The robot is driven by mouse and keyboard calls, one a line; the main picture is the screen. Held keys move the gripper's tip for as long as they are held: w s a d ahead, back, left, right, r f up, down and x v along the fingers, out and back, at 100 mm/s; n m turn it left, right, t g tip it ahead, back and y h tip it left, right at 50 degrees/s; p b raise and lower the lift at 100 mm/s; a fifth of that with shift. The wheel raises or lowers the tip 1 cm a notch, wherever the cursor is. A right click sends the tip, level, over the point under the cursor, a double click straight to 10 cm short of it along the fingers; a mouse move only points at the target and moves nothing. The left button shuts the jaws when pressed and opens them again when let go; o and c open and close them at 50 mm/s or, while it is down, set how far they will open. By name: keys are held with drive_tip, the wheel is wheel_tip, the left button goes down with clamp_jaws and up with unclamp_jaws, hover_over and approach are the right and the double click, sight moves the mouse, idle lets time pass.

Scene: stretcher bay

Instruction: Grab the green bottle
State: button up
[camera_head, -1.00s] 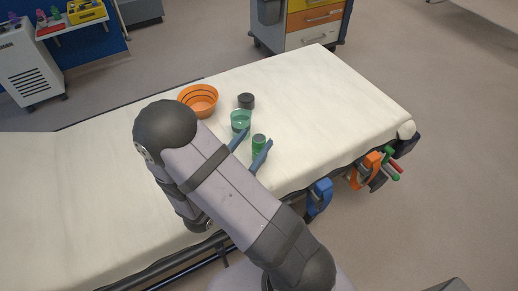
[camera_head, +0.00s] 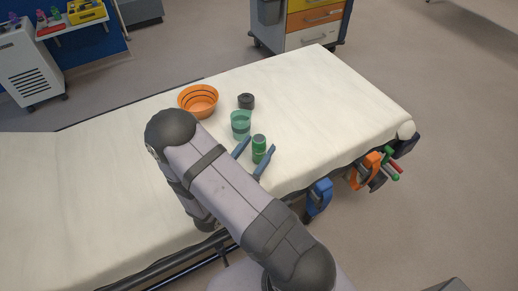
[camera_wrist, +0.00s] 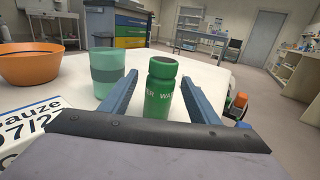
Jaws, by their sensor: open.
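The green bottle (camera_head: 259,149) stands upright on the white stretcher sheet (camera_head: 330,105). In the wrist view the bottle (camera_wrist: 159,92) stands between the two blue fingers, nearer the right one. My gripper (camera_head: 256,157) is open, with one finger on each side of the bottle. I see a gap on the left side of the bottle; on the right I cannot tell whether the finger touches it. The bottle's base is partly hidden behind the gripper body in the wrist view.
A green translucent cup (camera_head: 241,125) stands close behind the bottle, just outside the left finger. A dark round object (camera_head: 246,101) and an orange bowl (camera_head: 198,101) lie farther back. In the wrist view a gauze box (camera_wrist: 32,128) is at left. The sheet's right side is clear.

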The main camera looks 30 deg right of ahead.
drive_tip(key=shift+f+p+x, duration=0.1)
drive_tip(key=shift+p+x, duration=0.1)
drive_tip(key=shift+x, duration=1.1)
drive_tip(key=shift+f+p+x, duration=0.15)
drive_tip(key=shift+x, duration=1.1)
drive_tip(key=c, duration=1.3)
